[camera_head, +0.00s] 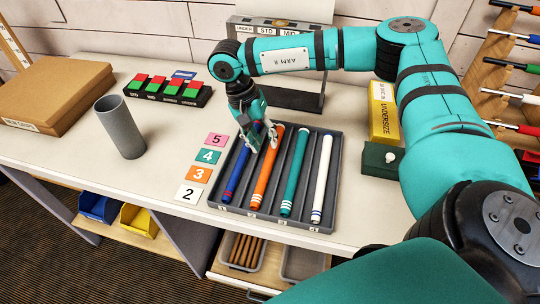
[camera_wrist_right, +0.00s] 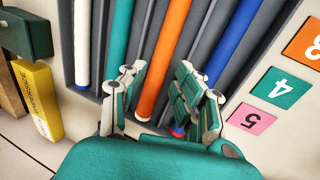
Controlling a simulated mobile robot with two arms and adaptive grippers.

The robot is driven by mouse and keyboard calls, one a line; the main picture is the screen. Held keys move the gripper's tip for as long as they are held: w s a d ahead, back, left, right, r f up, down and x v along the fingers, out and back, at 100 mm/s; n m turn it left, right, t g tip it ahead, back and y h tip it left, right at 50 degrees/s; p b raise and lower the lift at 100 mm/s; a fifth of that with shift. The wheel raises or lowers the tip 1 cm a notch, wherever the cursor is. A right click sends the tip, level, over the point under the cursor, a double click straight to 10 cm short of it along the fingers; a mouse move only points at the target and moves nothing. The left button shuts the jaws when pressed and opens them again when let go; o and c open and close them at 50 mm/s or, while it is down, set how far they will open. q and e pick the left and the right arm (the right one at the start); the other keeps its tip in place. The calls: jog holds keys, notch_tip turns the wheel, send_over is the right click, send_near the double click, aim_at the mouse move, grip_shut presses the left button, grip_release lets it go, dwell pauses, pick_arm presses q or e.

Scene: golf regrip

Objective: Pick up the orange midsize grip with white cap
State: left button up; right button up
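The orange grip (camera_head: 266,167) lies lengthwise in a slot of the grey tray (camera_head: 231,209), between the blue grip and the teal grip. In the right wrist view the orange grip (camera_wrist_right: 163,55) runs between the fingers, and a white cap (camera_wrist_right: 142,117) shows at its near end. My right gripper (camera_head: 264,143) is over the back part of the tray. In the right wrist view its two fingers (camera_wrist_right: 162,82) are apart, one on each side of the orange grip, with nothing held. Whether the fingers touch the grip cannot be told. My left gripper is not in view.
Blue (camera_head: 236,172), teal (camera_head: 295,172) and white (camera_head: 322,178) grips lie in neighbouring slots. Number cards (camera_head: 197,174) lie left of the tray. A grey cup (camera_head: 120,128) and a button box (camera_head: 168,91) stand farther left. A dark green box (camera_head: 381,158) stands at right.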

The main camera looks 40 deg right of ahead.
aim_at(269, 155)
jog(key=p+x, duration=0.1)
jog(key=x, duration=0.3)
jog(key=shift+a, duration=0.15)
jog(key=shift+s+f, duration=0.2)
jog(key=shift+f, duration=0.2)
grip_shut()
